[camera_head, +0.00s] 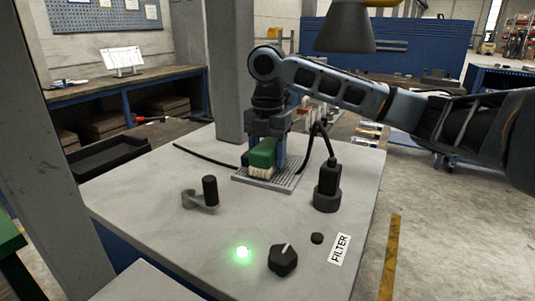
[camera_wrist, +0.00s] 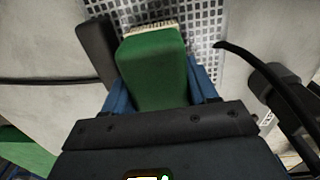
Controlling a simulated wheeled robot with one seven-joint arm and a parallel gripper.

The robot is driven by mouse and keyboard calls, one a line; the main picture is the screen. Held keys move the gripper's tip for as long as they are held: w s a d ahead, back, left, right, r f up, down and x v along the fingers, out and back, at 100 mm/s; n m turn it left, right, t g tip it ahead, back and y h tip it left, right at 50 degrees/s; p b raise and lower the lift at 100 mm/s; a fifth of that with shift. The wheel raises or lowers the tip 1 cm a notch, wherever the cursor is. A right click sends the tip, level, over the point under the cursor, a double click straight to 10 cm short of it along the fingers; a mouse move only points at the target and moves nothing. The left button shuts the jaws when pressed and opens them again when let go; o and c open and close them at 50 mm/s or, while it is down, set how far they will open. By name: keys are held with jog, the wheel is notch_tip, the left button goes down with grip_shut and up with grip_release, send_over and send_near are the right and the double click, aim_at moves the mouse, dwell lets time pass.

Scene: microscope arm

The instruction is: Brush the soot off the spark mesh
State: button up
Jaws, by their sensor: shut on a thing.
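My gripper (camera_head: 264,148) is shut on a green brush (camera_head: 262,153) above the table. The brush's pale bristles (camera_head: 261,172) point down at the spark mesh (camera_head: 292,182), a grey perforated plate set in the tabletop. In the wrist view the green brush (camera_wrist: 152,70) sits between the blue fingers (camera_wrist: 160,100), with its bristle edge (camera_wrist: 151,28) over the mesh (camera_wrist: 202,40). The bristles appear at or very near the mesh; I cannot tell if they touch. The brush and my gripper hide part of the mesh. I cannot make out clear soot on the visible part.
A black upright fitting (camera_head: 327,187) stands right of the mesh, and a black handle on a bracket (camera_head: 209,190) stands left. A dark knob (camera_head: 283,259), a lit green lamp (camera_head: 242,252) and a FILTER label (camera_head: 340,249) are in front. A dark hood (camera_head: 345,27) hangs above.

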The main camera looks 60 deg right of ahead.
jog(key=shift+f, duration=0.3)
jog(key=shift+d, duration=0.15)
dwell(0.3)
jog(key=shift+d+r, duration=0.1)
jog(key=shift+d, duration=1)
jog(key=shift+w+d, duration=0.1)
jog(key=shift+d, duration=1.15)
jog(key=shift+a+f, duration=0.2)
jog(key=shift+a, duration=1.1)
jog(key=shift+a, duration=0.1)
